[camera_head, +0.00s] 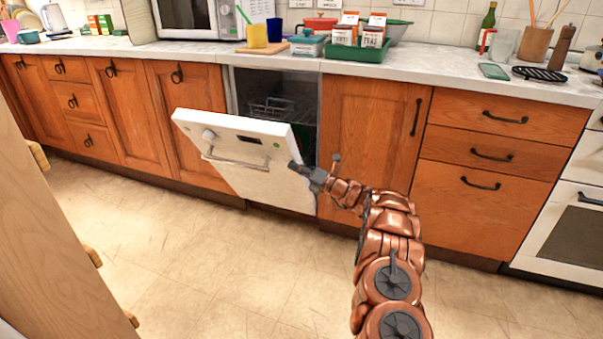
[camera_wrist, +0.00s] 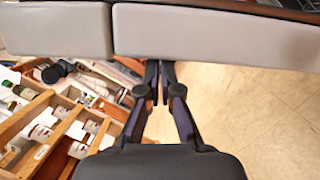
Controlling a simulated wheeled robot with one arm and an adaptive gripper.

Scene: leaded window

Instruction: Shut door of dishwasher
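The dishwasher door (camera_head: 240,160) is white and hangs partly open, tilted outward from the cabinet front.
A counter (camera_head: 450,68) above carries a green tray (camera_head: 357,52), cups and a microwave. Wooden cabinets flank the dishwasher, and a white oven (camera_head: 570,225) stands at right. A compartmented wooden organiser (camera_wrist: 45,130) with small jars is at left in the wrist view. The floor (camera_head: 200,265) in front is clear.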

